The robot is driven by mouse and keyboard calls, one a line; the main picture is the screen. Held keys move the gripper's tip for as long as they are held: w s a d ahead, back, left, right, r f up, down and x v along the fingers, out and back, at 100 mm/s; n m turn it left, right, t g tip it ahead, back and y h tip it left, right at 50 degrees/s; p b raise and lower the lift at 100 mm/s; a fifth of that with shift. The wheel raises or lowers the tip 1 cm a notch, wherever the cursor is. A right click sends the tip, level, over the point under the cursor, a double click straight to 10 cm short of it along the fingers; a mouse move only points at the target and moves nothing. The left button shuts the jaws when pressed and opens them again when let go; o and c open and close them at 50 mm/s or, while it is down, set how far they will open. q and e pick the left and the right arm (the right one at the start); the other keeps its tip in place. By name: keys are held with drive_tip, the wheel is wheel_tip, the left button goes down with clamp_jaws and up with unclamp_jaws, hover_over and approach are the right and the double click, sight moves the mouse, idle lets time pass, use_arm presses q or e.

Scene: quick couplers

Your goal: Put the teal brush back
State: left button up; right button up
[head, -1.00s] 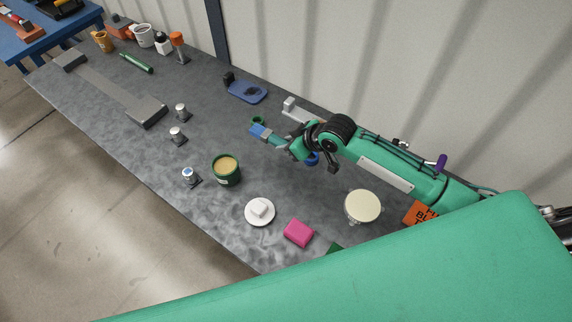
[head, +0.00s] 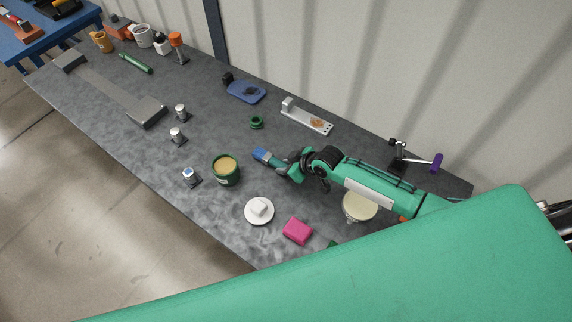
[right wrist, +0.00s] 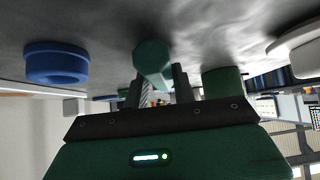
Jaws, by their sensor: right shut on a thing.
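The teal brush (head: 264,156) is in my right gripper (head: 286,167), its blue-and-grey end pointing left in the head view. In the right wrist view the brush's teal faceted end (right wrist: 152,60) sticks out between the shut fingers (right wrist: 160,88). The gripper is over the table, right of the dark green tin (head: 227,176) with tan contents, and apart from it. A grey bracket (head: 294,108) with an orange-brown patch lies farther back, empty of any brush. My left gripper is not in view.
A green ring (head: 257,123) and a blue dish (head: 240,92) lie behind. A white saucer (head: 249,219), a pink block (head: 297,231) and a cream round-topped thing (head: 357,207) stand nearer. A blue ring shows in the right wrist view (right wrist: 56,64). Grey table is clear around the green ring.

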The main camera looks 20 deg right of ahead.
drive_tip(key=shift+f, duration=0.2)
drive_tip(key=o, duration=1)
drive_tip(key=shift+b, duration=0.4)
drive_tip(key=shift+w+d+b+v, duration=0.1)
drive_tip(key=shift+b+v, duration=0.25)
drive_tip(key=shift+v, duration=1.95)
drive_tip(key=shift+w+d+b+v, duration=0.15)
drive_tip(key=shift+b+v, duration=0.25)
drive_tip(key=shift+v, duration=1.9)
drive_tip(key=shift+s+d+b+v, duration=0.1)
drive_tip(key=shift+b+v, duration=0.25)
drive_tip(key=shift+v, duration=1.95)
drive_tip(key=shift+f, duration=0.1)
